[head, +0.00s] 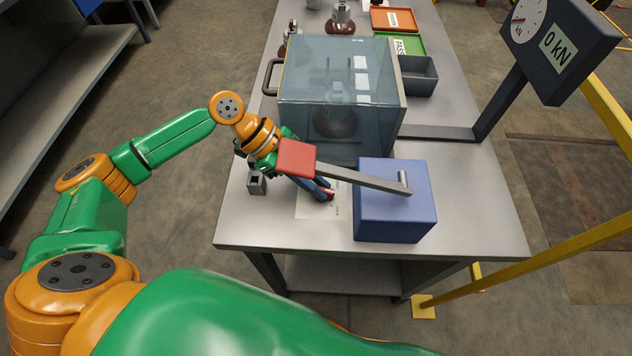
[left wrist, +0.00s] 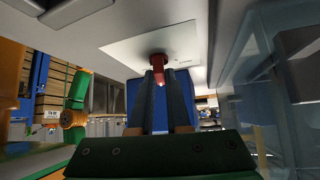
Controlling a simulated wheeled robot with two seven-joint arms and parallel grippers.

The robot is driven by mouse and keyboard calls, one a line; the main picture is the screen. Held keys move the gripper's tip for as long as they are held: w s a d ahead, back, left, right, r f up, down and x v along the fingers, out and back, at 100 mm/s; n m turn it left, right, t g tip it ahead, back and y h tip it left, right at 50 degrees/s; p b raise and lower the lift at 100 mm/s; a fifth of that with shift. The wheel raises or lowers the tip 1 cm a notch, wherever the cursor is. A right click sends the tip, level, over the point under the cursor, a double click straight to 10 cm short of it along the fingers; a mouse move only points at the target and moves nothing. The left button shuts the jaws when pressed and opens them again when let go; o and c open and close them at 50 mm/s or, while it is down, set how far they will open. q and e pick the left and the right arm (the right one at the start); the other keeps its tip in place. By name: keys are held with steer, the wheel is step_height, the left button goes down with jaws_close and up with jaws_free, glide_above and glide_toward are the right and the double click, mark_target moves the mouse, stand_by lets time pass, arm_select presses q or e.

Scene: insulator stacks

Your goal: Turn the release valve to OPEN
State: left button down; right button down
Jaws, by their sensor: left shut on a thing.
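The release valve (left wrist: 158,62) is a small red part on a white label plate (left wrist: 120,45) in the left wrist view. My left gripper (left wrist: 160,77) is shut on it, one dark finger on each side. In the head view, my left gripper (head: 328,194) reaches down to the plate (head: 310,210) on the table, just left of the blue pump block (head: 395,222). The valve is mostly hidden there by the fingers. The lettering on the plate is too small to read, so the valve's setting cannot be told. My right gripper is not in view.
A grey lever (head: 360,180) with a red end (head: 296,158) passes above my left gripper. A clear guard box (head: 340,85) stands behind it. A gauge display (head: 560,45) reads 0 kN. Red (head: 394,20) and green (head: 408,45) trays lie at the back.

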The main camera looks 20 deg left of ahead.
arm_select(q)
steer(key=c, duration=0.9)
jaws_free()
steer(key=shift+d, duration=0.1)
